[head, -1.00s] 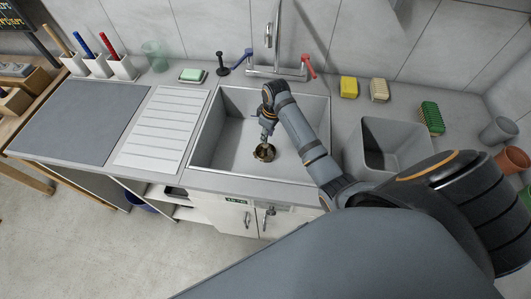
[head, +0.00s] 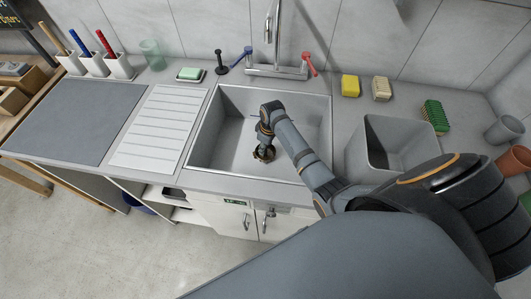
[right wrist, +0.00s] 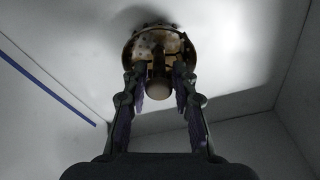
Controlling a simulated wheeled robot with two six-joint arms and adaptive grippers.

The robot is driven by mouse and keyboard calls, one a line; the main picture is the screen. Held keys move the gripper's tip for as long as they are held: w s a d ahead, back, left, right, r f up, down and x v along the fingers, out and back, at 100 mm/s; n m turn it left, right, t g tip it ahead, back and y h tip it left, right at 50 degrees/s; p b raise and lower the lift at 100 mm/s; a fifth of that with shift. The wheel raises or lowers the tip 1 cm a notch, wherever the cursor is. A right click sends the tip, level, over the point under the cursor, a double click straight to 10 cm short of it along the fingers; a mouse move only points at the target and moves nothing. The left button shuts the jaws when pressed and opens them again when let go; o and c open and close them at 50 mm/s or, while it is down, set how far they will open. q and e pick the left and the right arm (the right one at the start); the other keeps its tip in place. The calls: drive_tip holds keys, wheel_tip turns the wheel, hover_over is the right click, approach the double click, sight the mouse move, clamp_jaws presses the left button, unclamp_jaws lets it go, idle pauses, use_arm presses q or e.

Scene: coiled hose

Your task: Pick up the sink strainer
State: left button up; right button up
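The sink strainer (head: 263,155) is a round, brassy, perforated piece on the floor of the sink basin (head: 225,140). The right wrist view shows its rim (right wrist: 158,38) and a central knob (right wrist: 157,82) pointing toward my gripper. My right gripper (head: 264,147) is down in the basin at the strainer and covers part of it in the head view. In the right wrist view its two fingers (right wrist: 159,88) stand on either side of the knob, with a narrow gap showing at each side. My left gripper is not in view.
The basin walls surround my right gripper, and the faucet (head: 275,70) stands behind. A grey bin (head: 352,150) is to the right, with sponges (head: 381,89) behind it. A ribbed drainboard (head: 160,125) lies to the left.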

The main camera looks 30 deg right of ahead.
drive_tip(key=f, duration=0.3)
drive_tip(key=shift+w, duration=0.25)
drive_tip(key=shift+r, duration=0.1)
clamp_jaws()
drive_tip(key=shift+r, duration=0.1)
